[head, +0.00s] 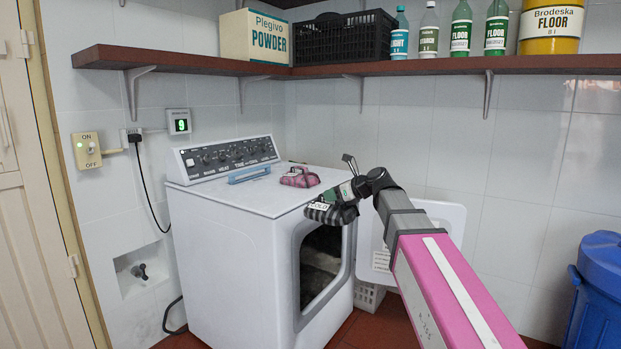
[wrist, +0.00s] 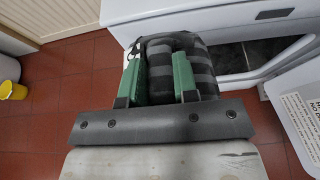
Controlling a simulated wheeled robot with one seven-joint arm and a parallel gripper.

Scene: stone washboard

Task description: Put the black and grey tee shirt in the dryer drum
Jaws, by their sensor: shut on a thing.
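The black and grey tee shirt (head: 331,214) is a striped bundle held in front of the dryer, near the upper edge of its door opening. My gripper (wrist: 158,80) has green fingers shut on the shirt (wrist: 200,68); in the head view my gripper (head: 347,195) is partly hidden by its own wrist. The white dryer (head: 225,240) stands against the wall with its front door (head: 450,215) swung open to the right. The dark drum opening (head: 322,262) shows below and behind the shirt; its inside is dim, with something greyish in it.
A pink checked folded cloth (head: 299,177) and a blue object (head: 249,174) lie on the dryer top. A blue bin (head: 600,290) stands at right. A yellow bucket (wrist: 12,90) is at left in the wrist view.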

